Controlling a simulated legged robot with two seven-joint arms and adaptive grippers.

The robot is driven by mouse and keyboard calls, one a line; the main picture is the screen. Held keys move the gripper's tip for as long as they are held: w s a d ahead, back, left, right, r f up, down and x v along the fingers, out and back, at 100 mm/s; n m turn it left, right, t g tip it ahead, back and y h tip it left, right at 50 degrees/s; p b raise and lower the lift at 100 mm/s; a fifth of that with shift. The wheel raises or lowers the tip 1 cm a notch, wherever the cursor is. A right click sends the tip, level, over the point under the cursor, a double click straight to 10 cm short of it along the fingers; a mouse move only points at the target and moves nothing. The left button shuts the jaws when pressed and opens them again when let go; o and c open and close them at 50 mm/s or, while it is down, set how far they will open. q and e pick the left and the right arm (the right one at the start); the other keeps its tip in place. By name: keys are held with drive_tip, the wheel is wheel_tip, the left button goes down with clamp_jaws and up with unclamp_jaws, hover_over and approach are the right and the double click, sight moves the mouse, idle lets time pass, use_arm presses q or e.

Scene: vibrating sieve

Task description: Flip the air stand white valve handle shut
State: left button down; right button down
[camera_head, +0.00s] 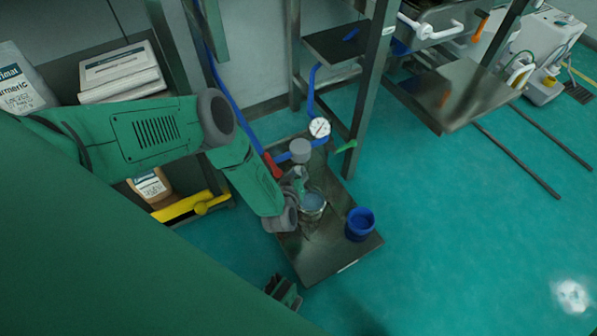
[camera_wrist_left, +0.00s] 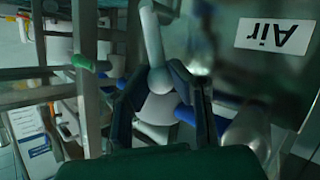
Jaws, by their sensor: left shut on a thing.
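My left gripper (camera_head: 297,180) reaches down to the air stand's metal plate (camera_head: 318,262) in the head view. In the left wrist view its two dark fingers (camera_wrist_left: 158,88) stand on either side of a pale, white-grey handle (camera_wrist_left: 154,45), shut on it. The handle's lower part is partly hidden between the fingers. An upside-down "Air" label (camera_wrist_left: 271,36) is on the metal surface to the right. A dark gripper-like part (camera_head: 283,291), probably my right gripper, shows at the bottom of the head view; its fingers are too unclear to read.
A round gauge (camera_head: 319,127), a grey cylinder (camera_head: 300,151), a red handle (camera_head: 272,166) and a green handle (camera_head: 347,146) are close by. A blue cup (camera_head: 360,224) stands on the plate. A metal post (camera_head: 369,80) rises behind.

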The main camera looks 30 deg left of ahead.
use_arm(q)
drive_tip(key=shift+s+a+f+n+t, duration=0.35)
drive_tip(key=shift+s+f+n+t, duration=0.35)
drive_tip(key=shift+n+t, duration=0.3)
drive_tip(key=shift+s+a+f+n+t, duration=0.3)
drive_tip(key=shift+s+f+n+t, duration=0.45)
drive_tip(key=shift+t, duration=0.45)
drive_tip(key=shift+f+n, duration=0.15)
drive_tip(key=shift+n, duration=0.2)
drive_tip(key=c, duration=1.5)
unclamp_jaws()
drive_tip(key=shift+c, duration=0.2)
drive_tip(key=shift+a, duration=0.1)
drive_tip(key=shift+w+r, duration=0.2)
drive_tip(key=shift+r, duration=0.05)
